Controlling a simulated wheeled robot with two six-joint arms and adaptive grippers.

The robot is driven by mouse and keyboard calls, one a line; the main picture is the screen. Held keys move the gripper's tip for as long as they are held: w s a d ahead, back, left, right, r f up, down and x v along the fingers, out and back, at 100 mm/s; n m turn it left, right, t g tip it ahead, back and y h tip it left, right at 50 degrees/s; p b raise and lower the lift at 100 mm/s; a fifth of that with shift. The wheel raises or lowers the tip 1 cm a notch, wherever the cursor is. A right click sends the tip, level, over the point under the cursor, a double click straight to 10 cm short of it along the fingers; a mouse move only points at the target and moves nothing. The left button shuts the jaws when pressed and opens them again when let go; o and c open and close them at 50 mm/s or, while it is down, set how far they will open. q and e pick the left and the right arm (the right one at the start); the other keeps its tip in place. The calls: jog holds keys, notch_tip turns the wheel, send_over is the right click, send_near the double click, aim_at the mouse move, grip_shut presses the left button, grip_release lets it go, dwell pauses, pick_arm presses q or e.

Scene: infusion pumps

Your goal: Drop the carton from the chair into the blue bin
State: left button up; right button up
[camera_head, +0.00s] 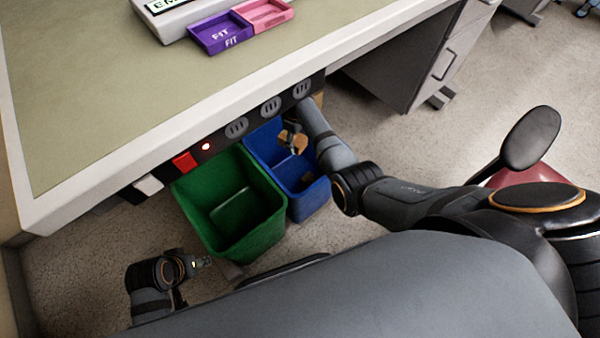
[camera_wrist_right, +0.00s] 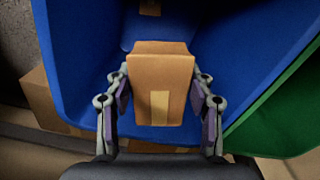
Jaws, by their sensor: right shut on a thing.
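A small brown carton (camera_head: 297,143) with a paler tape strip is between the fingers of my right gripper (camera_head: 290,137), which is shut on it. In the right wrist view the carton (camera_wrist_right: 160,60) is clamped from both sides by the right gripper (camera_wrist_right: 162,102), over the blue bin (camera_wrist_right: 225,85). In the head view the blue bin (camera_head: 308,207) stands on the floor under the desk edge, partly hidden by my right arm.
A green bin (camera_head: 245,238) stands left of the blue bin. Another brown piece (camera_wrist_right: 150,8) shows in the blue bin. Cardboard boxes (camera_wrist_right: 45,100) stand beside it. The desk (camera_head: 110,95) overhangs the bins. A red chair (camera_head: 525,180) with a black armrest is at the right.

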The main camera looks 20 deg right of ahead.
jog(key=o, duration=1)
notch_tip(320, 180, up, 12)
dwell(0.4)
